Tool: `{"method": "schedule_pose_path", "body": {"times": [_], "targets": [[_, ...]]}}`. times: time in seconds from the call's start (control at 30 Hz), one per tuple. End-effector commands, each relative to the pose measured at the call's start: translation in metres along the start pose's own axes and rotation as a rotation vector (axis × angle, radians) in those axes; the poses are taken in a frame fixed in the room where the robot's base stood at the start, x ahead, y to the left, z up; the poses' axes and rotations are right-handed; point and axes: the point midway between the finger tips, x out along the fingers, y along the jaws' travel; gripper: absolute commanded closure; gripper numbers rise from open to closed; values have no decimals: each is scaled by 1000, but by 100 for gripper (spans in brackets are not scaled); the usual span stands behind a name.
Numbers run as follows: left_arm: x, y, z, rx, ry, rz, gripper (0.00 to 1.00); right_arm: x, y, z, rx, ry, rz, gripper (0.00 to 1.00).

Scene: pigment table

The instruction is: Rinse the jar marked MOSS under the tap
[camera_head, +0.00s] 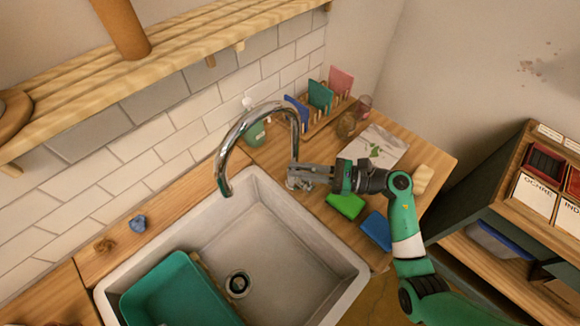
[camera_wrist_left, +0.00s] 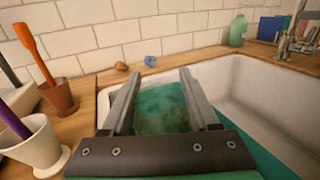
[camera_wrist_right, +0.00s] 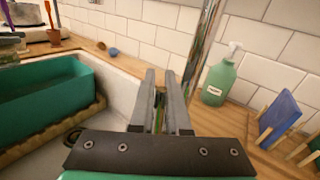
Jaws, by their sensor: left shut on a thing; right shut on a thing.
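My left gripper (camera_wrist_left: 160,85) is out of the head view. In the left wrist view it is shut on a wide, mottled green, glassy-looking object (camera_wrist_left: 165,112), which looks like the jar; no label on it can be read. Behind it is the sink's back wall. My right gripper (camera_head: 298,177) is shut on a small part at the base of the chrome tap (camera_head: 262,112), seemingly its lever; that part is mostly hidden between the fingers in the right wrist view (camera_wrist_right: 160,90). The tap's spout arches over the sink (camera_head: 320,238). No running water can be made out.
A green tub (camera_head: 168,290) sits in the sink's left part. A green pump bottle (camera_wrist_right: 218,82) and a drying rack (camera_head: 330,122) stand behind. Green (camera_head: 346,205) and blue (camera_head: 376,230) sponges lie right of the sink. A white cup (camera_wrist_left: 35,148) and terracotta pot (camera_wrist_left: 60,97) stand left.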

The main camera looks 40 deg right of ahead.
Motion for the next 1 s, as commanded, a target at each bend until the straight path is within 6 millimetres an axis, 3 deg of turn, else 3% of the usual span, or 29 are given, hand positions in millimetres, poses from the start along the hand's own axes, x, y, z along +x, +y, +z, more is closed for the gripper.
{"method": "schedule_pose_path", "body": {"times": [0.33,0.37,0.4,0.83,1.0], "targets": [[0,0,4,0,-1,0,100,4,7,-1,-80,52,2,100],[0,0,4,0,-1,0,100,4,7,-1,-79,51,2,80],[0,0,4,0,-1,0,100,4,7,-1,-79,52,2,73],[0,0,4,0,-1,0,100,4,7,-1,-78,52,1,73],[0,0,6,0,-1,0,100,-11,6,0,-76,52,-2,73]]}}
